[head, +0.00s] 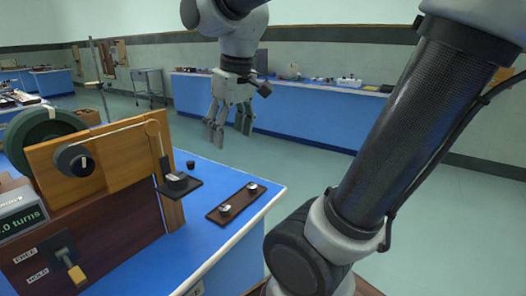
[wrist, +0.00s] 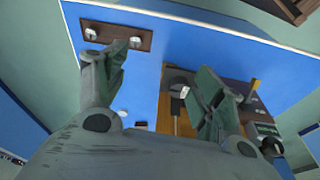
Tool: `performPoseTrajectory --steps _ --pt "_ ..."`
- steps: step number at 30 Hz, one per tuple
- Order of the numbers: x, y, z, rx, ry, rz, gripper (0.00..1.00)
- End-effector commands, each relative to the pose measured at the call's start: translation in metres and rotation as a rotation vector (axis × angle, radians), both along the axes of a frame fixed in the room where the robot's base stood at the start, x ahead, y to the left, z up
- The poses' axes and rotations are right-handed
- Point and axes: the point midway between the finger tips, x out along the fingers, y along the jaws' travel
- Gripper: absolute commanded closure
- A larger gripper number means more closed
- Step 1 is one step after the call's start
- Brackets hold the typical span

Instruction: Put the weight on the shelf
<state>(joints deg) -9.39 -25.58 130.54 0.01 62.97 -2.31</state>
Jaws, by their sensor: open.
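The wooden winding apparatus (head: 115,160) stands on the blue bench. A small dark shelf (head: 193,183) juts from its right side, near the post. A small dark piece with a pale top (head: 176,179), possibly the weight, sits on this shelf. A separate small black cylinder (head: 190,164) shows just behind; I cannot tell which is the weight. The shelf shows between my fingers in the wrist view (wrist: 176,78). My gripper (head: 228,128) is open and empty, above and beyond the bench in the head view, fingers pointing down. It also shows in the wrist view (wrist: 160,65).
A brown board (head: 226,208) with two silver knobs lies on the bench, right of the shelf. A cord runs from the drum (head: 73,160) over a pulley (head: 152,127). A lever (head: 72,266) marked FREE and HOLD is on the front. Open floor lies beyond the bench.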

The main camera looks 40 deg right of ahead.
Motion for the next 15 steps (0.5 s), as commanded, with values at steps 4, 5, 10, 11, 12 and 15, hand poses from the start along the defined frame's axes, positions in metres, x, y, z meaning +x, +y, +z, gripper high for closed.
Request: performPoseTrajectory --steps 4,5,10,11,12,15 --pt "-0.053 -0.032 -0.02 0.02 -0.101 -0.127 0.31" --pt "-0.061 -0.036 -0.024 0.021 -0.114 -0.146 0.31" --pt "-0.083 -0.045 -0.038 0.027 -0.16 -0.202 0.31" --pt "-0.084 -0.046 -0.039 0.028 -0.163 -0.206 0.31" --pt "-0.084 -0.046 -0.04 0.027 -0.165 -0.208 0.31" --pt "-0.084 -0.046 -0.039 0.027 -0.165 -0.208 0.31"
